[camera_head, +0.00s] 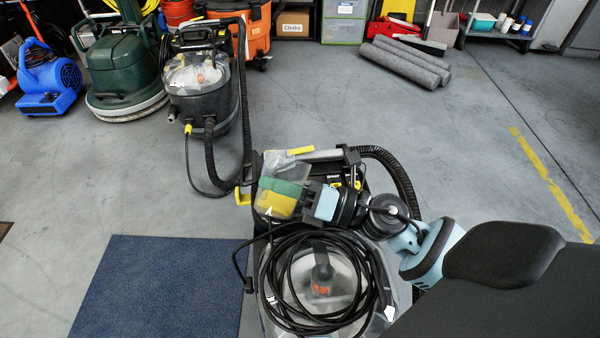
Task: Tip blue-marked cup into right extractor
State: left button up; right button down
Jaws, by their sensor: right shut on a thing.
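A clear cup (289,169) with a green part and a yellow part hangs above the rear of the right extractor. I cannot tell whether these colours are on it or inside it, and I see no sure blue mark. My right gripper (309,196) comes in from the right and is shut on the cup's right side. The cup looks tilted. The right extractor (365,285) has a clear domed tank at the bottom centre, with a coiled black cable over it. The gripper and cup hide part of its back. My left gripper is out of view.
Another extractor (201,88) stands behind at the upper left, beside a green floor machine (121,62) and a blue blower (48,78). A blue mat (160,290) lies left of the right extractor. Grey rolls (405,62) lie at the back. The floor between is mostly clear.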

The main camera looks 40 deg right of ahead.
aim_at(279, 163)
jog(key=shift+w+d+r+m+t, duration=0.1)
jog(key=shift+w+d+m+t, duration=0.25)
jog(key=shift+m, duration=0.5)
jog(key=shift+w+d+r+m+t, duration=0.1)
jog(key=shift+d+m, duration=0.4)
jog(key=shift+m, duration=0.35)
jog(key=shift+w+d+r+m+h, duration=0.1)
jog(key=shift+r+m+h, duration=0.05)
jog(key=shift+m+h, duration=0.15)
jog(key=shift+w+d+r+m+p, duration=0.25)
jog(key=shift+d+r+m+p, duration=0.25)
jog(key=shift+m+p, duration=0.35)
jog(key=shift+w+d+f+m+t+p, duration=0.1)
jog(key=shift+w+d+m+t+p, duration=0.1)
jog(key=shift+w+d+m, duration=0.25)
jog(key=shift+w+d+f+m+t+p, duration=0.15)
jog(key=shift+w+d+m, duration=0.1)
jog(key=shift+d+m, duration=0.35)
dwell(0.5)
jog(key=shift+w+d+f+m+h+p, duration=0.15)
jog(key=shift+w+d+m+h, duration=0.1)
jog(key=shift+d+m, duration=0.2)
jog(key=shift+w+d+f+m+h+p, duration=0.15)
jog(key=shift+w+d+m+h, duration=0.1)
jog(key=shift+d+m, duration=0.2)
dwell(0.5)
jog(key=shift+r, duration=0.15)
